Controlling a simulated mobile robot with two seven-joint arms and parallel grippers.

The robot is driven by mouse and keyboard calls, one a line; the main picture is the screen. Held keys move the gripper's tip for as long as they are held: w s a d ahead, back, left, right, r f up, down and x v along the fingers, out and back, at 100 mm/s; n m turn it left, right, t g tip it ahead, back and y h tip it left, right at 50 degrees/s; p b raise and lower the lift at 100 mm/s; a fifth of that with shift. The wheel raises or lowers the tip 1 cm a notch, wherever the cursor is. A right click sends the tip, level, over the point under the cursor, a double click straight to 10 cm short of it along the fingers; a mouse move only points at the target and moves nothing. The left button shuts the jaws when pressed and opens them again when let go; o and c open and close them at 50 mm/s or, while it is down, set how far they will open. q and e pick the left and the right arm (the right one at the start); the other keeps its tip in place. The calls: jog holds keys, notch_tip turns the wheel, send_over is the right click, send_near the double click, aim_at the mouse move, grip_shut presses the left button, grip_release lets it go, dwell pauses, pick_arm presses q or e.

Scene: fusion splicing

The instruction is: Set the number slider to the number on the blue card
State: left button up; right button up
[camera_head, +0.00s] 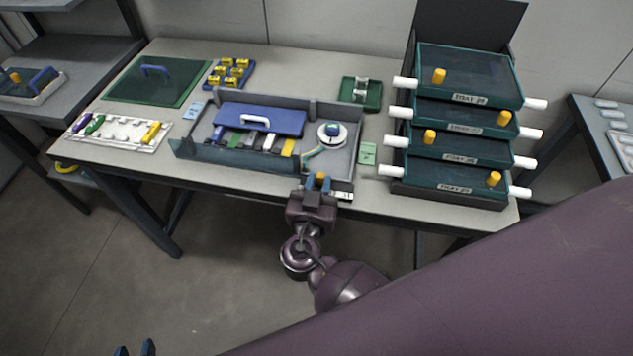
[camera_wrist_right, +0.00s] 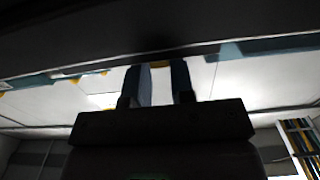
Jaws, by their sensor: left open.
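A light blue card (camera_head: 194,110) lies on the table at the left end of the grey tray; its writing is too small to read. The number slider shows as a white strip (camera_head: 344,195) on the tray's front wall, right of my right gripper, with a small dark mark I cannot read. My right gripper (camera_head: 319,182) is at that wall, its blue fingers close on both sides of an orange knob (camera_head: 319,176). The knob also shows between the fingers in the right wrist view (camera_wrist_right: 161,65). My left gripper (camera_head: 135,350) is open and empty, low at the bottom edge, away from the table.
Stacked green trays (camera_head: 470,72) with white handles stand further right. The floor in front is clear.

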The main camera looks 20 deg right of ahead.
jog(key=o, duration=0.4)
jog(key=b+v, duration=0.1)
jog(key=v, duration=0.9)
jog(key=shift+s+a, duration=0.3)
notch_tip(320, 180, down, 8)
jog(key=w+n+g+y, duration=0.2)
jog(key=n+g+y, duration=0.1)
jog(key=n+y, duration=0.65)
jog(key=s+d+f, duration=0.1)
jog(key=s+d, duration=0.3)
jog(key=d, duration=0.4)
jog(key=s+d+f+m+g, duration=0.1)
jog(key=s+d+f, duration=0.1)
jog(key=s+d, duration=0.3)
jog(key=d, duration=0.3)
jog(key=shift+s+d+f, duration=0.2)
jog(key=shift+d, duration=0.05)
